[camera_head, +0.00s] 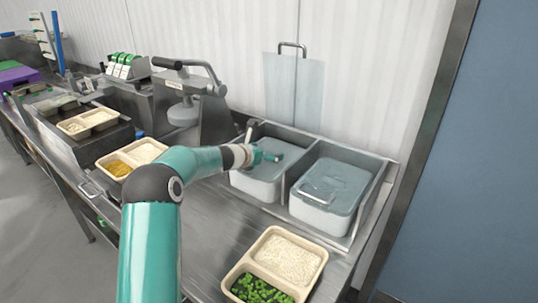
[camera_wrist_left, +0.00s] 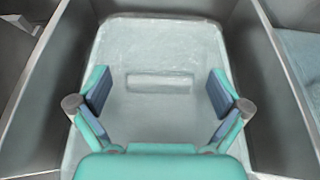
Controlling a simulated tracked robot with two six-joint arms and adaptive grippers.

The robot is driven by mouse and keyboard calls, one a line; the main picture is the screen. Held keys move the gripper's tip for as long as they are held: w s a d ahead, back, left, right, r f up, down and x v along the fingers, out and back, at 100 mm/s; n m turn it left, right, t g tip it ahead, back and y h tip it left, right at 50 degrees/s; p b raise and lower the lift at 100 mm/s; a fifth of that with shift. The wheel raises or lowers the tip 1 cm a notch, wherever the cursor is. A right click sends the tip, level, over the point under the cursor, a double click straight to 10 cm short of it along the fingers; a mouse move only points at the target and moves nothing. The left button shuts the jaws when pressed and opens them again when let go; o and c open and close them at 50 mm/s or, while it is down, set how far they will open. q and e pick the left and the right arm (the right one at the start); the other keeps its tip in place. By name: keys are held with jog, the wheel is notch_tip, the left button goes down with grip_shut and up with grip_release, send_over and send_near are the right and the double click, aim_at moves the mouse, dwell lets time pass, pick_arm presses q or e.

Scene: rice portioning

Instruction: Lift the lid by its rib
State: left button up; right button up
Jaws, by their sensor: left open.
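The left tub (camera_head: 255,189) has a pale translucent lid (camera_head: 280,172) and sits in the left bay of a steel holder. The lid fills the middle of the left wrist view (camera_wrist_left: 160,45), with a low raised rib (camera_wrist_left: 160,83) running across it. My left gripper (camera_head: 268,157) is over this lid. In the left wrist view its two fingers (camera_wrist_left: 158,90) are open, one on each side of the rib, with nothing between them. I cannot tell how high the fingertips are above the lid. My right gripper is not seen.
A second lidded tub (camera_head: 325,197) stands in the right bay, behind a steel divider (camera_head: 290,178). A tray with rice and green vegetables (camera_head: 327,257) lies at the front of the counter. Another food tray (camera_head: 152,148) and a press-like machine (camera_head: 200,90) stand left.

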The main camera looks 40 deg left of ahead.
pick_arm(q)
jog(key=c, duration=0.8)
jog(key=shift+s, duration=0.1)
